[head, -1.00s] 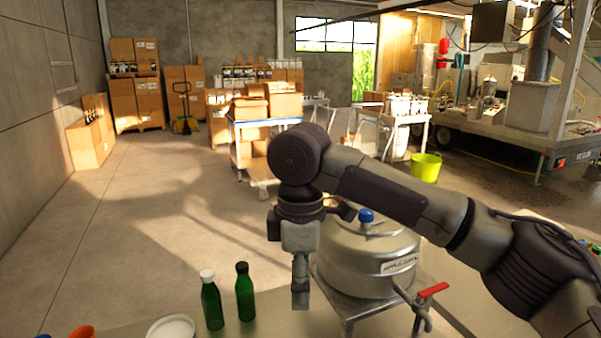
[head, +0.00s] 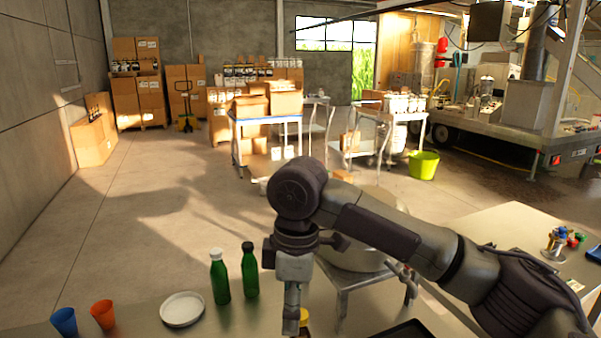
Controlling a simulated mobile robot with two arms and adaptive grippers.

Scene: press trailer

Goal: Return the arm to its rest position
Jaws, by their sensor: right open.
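My right arm reaches in from the right edge of the head view and bends down at its wrist. Its gripper (head: 291,325) points down, open, over the front part of the steel table (head: 150,322). It stands to the right of two green bottles (head: 220,277), apart from them in the picture. A small yellow-topped thing (head: 304,316) shows just beside the fingers; I cannot tell whether they touch. The steel keg (head: 352,257) on its stand is behind my forearm, largely hidden. My left arm and gripper are out of view.
A white plate (head: 183,309), an orange cup (head: 103,314) and a blue cup (head: 64,321) stand left of the bottles. A dark tray (head: 405,330) lies at the bottom edge. A side table (head: 505,232) carries small coloured parts at right. Open floor lies beyond.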

